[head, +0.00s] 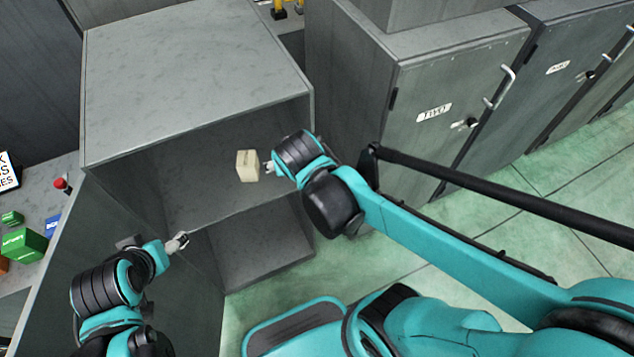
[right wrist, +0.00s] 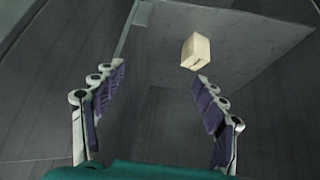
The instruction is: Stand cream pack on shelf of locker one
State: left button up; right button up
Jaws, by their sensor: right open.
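The cream pack (head: 248,166) is a small pale box that appears to stand upright on the shelf (head: 195,205) inside the open grey locker (head: 195,75). It also shows in the right wrist view (right wrist: 195,51), beyond the fingertips. My right gripper (head: 268,168) is just right of the pack in the head view.
Closed grey lockers (head: 455,100) with handles and label plates stand at the right. A lower compartment (head: 260,250) is open beneath the shelf. A counter at the left holds green boxes (head: 24,245), a blue box (head: 53,226) and a red knob (head: 62,184). Green tiled floor shows at the right.

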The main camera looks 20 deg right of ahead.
jog(key=s+d+r+n+y, duration=0.1)
jog(key=s+d, duration=0.1)
jog(key=s, duration=0.7)
jog(key=shift+s+d+n, duration=0.15)
jog(key=shift+d+n, duration=0.15)
jog(key=shift+d, duration=0.1)
